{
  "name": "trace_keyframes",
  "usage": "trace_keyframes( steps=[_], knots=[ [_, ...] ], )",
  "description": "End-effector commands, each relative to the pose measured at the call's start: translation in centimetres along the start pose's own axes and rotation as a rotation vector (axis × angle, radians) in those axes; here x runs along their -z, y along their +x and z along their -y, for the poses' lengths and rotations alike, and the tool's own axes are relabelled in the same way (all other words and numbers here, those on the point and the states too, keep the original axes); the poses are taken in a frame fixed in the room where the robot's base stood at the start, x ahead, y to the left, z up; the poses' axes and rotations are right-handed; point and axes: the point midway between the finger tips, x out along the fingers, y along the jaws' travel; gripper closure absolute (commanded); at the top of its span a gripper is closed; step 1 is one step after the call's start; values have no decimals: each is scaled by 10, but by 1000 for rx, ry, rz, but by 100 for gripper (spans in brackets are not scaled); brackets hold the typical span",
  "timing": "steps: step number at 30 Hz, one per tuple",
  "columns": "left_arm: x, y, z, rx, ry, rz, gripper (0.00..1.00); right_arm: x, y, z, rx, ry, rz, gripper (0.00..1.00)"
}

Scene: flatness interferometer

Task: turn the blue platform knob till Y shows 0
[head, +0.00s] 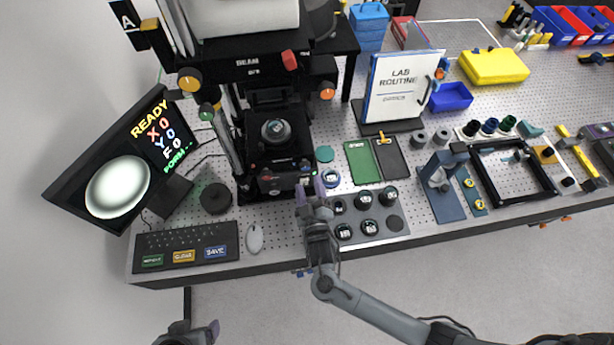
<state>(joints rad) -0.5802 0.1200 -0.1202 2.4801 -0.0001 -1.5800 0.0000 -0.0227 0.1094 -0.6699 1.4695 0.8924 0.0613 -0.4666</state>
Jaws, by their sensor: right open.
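The interferometer's platform (270,160) is a black block at the foot of the instrument, with a round part (276,131) on it. A red knob (265,179) shows on its front. I cannot make out the blue platform knob for certain; my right gripper is close to the platform's front right corner. The tilted monitor (118,185) shows READY, X, Y and F lines; the small blue figure beside Y looks like 0. My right gripper (310,190) is open, its fingers pointing at that corner. My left gripper (205,335) is partly visible at the bottom edge, away from the bench.
A keyboard (187,240) and mouse (255,238) lie at the bench's front left. A blue-rimmed round piece (331,178) and a tray of dark round pieces (343,230) are close to my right gripper. A black stand holding a LAB ROUTINE board (400,85) is farther back.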

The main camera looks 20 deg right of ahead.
Motion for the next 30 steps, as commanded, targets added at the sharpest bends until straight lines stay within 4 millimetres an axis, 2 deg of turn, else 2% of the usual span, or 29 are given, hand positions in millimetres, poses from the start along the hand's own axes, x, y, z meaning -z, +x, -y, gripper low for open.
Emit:
trace_keyframes(
  steps=[1,6,12,30],
  knots=[
    [-1,3,0,2,2,0,16,-2,-10,2,2,1,1,41],
    [-2,6,1,5,6,1,16,-1,-33,1,1,0,-1,41],
    [-3,8,1,5,6,1,16,-1,-47,0,0,-1,0,41],
    [-2,8,-2,-5,-7,-1,16,0,-49,0,0,-1,-1,41]
  ],
)
